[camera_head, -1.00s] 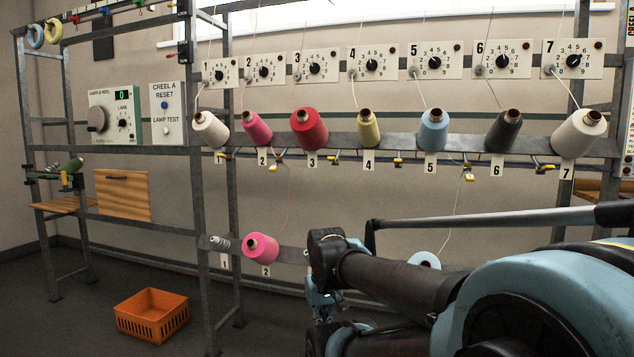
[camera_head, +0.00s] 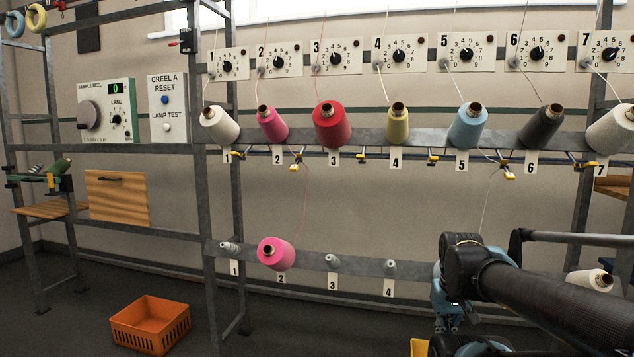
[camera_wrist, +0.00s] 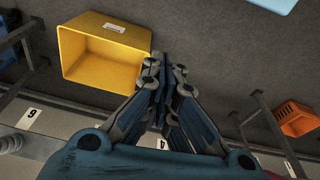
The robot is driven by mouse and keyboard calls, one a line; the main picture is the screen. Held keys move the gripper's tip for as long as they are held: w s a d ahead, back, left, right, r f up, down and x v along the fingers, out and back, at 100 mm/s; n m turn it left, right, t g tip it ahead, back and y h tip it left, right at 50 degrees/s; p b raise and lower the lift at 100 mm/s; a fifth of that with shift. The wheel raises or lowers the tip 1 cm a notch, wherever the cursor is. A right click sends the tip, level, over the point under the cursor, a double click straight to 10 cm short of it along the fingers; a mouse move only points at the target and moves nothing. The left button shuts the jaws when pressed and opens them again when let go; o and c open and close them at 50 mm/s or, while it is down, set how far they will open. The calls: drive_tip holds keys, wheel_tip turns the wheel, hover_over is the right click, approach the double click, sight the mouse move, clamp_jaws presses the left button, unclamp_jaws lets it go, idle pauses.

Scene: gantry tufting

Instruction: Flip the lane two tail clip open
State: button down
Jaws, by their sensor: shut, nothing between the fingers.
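A row of small yellow-tipped clips hangs under the upper cone rail. The clip just right of label 2 (camera_head: 296,161) has its yellow end tilted down; I cannot tell whether it is open. The pink lane two cone (camera_head: 271,126) sits above on the rail, and another pink cone (camera_head: 276,254) sits on lower peg 2, with a faint pink thread rising towards the clips. My gripper (camera_wrist: 161,80) is shut and empty in the wrist view, pointing over the floor, well below and right of that clip. In the head view my arm partly hides it.
A yellow bin (camera_wrist: 100,50) is near my gripper in the wrist view. An orange crate (camera_head: 150,325) stands on the floor at left. The lower rail (camera_head: 310,262) with bare pegs 3 and 4 lies between my arm and the clips. Metal uprights (camera_head: 205,220) stand at left.

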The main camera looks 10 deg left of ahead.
sight(296, 165)
drive_tip(key=shift+d, duration=0.15)
drive_tip(key=w+a+r+m+g+y, duration=0.1)
drive_tip(key=w+a+r+m+y, duration=0.5)
drive_tip(key=w+a+r+y, duration=0.4)
drive_tip(key=w+a+r+m+g+y, duration=0.1)
drive_tip(key=w+a+r+m+y, duration=0.6)
drive_tip(key=w+a+r, duration=0.8)
drive_tip(key=w+a+y, duration=0.3)
drive_tip(key=w+a, duration=0.4)
drive_tip(key=shift+w+a+r+m+y, duration=0.2)
drive_tip(key=shift+w+r+m+y, duration=0.05)
drive_tip(key=shift+r+m+y, duration=0.05)
drive_tip(key=shift+a, duration=0.1)
drive_tip(key=s+a+r, duration=0.1)
drive_tip(key=a+r, duration=0.5)
drive_tip(key=a, duration=0.3)
drive_tip(key=shift+s+a, duration=0.35)
